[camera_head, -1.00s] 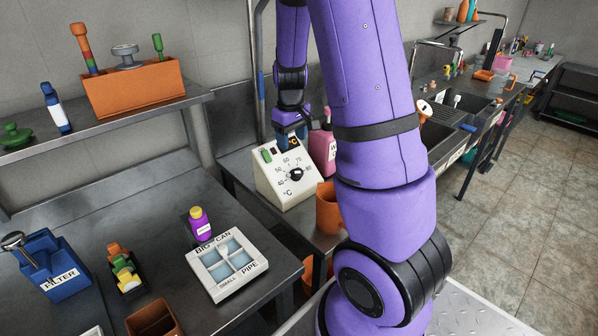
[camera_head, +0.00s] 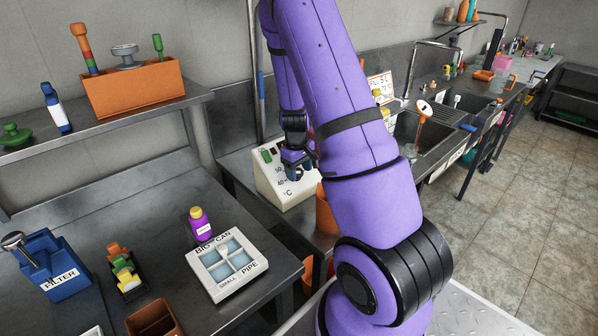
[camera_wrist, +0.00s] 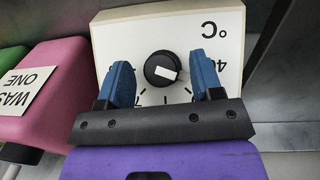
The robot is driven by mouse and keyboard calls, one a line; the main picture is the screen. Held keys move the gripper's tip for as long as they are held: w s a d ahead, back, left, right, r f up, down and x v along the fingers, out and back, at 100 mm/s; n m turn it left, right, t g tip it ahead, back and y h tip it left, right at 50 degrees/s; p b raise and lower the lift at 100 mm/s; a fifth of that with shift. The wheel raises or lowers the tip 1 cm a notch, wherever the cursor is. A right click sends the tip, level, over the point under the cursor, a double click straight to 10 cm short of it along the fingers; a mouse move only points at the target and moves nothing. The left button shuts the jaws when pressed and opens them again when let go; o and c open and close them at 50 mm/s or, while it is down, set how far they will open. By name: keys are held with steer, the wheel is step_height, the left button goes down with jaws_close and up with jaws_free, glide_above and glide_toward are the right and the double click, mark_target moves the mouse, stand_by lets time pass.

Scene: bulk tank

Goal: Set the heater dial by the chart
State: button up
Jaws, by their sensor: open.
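The heater box (camera_head: 268,186) is cream white, with a dial scale and "°C" on its sloped face. In the wrist view the heater panel (camera_wrist: 112,40) appears upside down. Its black round dial (camera_wrist: 152,66) carries a white mark; I cannot tell the number it points to. My gripper (camera_head: 298,172) is in front of the face and hides the dial in the head view. In the wrist view my open gripper (camera_wrist: 163,75) has a blue finger on either side of the dial, with gaps. A white card (camera_head: 380,84) reading "FILL 5 L" stands behind my arm, partly hidden; its smaller print is unreadable.
A pink container (camera_wrist: 48,85) with a "WAS… ONE" label stands beside the heater. An orange container (camera_head: 326,212) is just right of the heater, partly behind my arm. A divided white tray (camera_head: 226,287) and purple bottle (camera_head: 199,224) are on the left table. Sinks lie to the right.

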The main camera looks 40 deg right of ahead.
steer(key=shift+f, duration=0.35)
steer(key=shift+c, duration=0.4)
steer(key=c, duration=0.7)
steer(key=shift+d+m+y, duration=0.1)
steer(key=shift+m+y, duration=0.2)
steer(key=shift+c, duration=0.2)
steer(key=m+y, duration=0.2)
steer(key=m, duration=0.1)
steer(key=shift+d, duration=0.1)
steer(key=m+t+y, duration=0.1)
steer(key=m+y, duration=0.2)
steer(key=shift+s+m+t, duration=0.15)
steer(key=shift+m+t, duration=0.15)
steer(key=m+t+y, duration=0.1)
steer(key=m, duration=0.1)
steer(key=m+t+y, duration=0.1)
steer(key=m+t, duration=0.1)
steer(key=m, duration=0.1)
steer(key=shift+s+f+y, duration=0.1)
steer(key=shift+y, duration=0.2)
steer(key=m+t, duration=0.2)
steer(key=m, duration=0.1)
steer(key=m+t, duration=0.2)
steer(key=m, duration=0.1)
steer(key=shift+f+m+y, duration=0.1)
steer(key=shift+m+y, duration=0.2)
steer(key=shift+y, duration=0.1)
steer(key=shift+t, duration=0.4)
